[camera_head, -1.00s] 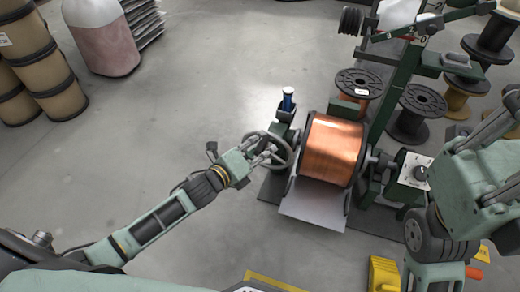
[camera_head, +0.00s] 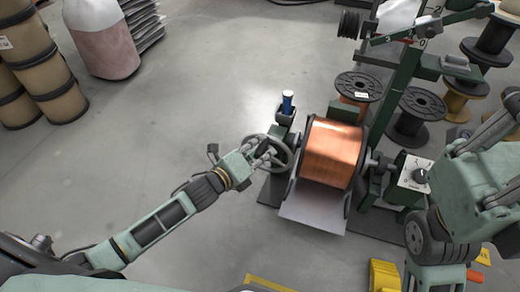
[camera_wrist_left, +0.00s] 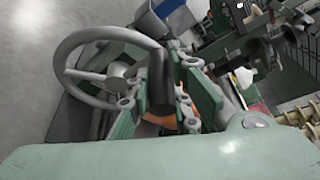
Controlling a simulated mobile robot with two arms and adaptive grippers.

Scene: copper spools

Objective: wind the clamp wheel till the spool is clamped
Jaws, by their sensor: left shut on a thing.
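The grey clamp wheel (camera_head: 281,141) stands at the left end of the copper spool (camera_head: 331,152) in the head view. In the left wrist view the wheel's rim (camera_wrist_left: 66,62) fills the left half, with a dark upright handle (camera_wrist_left: 160,82) at its right side. My left gripper (camera_head: 264,154) is shut on this handle, with a finger on each side of it. The spool sits in the green winding machine, between the wheel side and a shaft on its right. Whether the spool is clamped tight cannot be told. My right arm shows at the right edge; its fingertips are not clearly visible.
A grey plate (camera_head: 314,212) lies in front of the spool. A white control box (camera_head: 412,175) is right of it. Dark empty spools (camera_head: 416,114) stand behind. The floor left of the wheel is clear.

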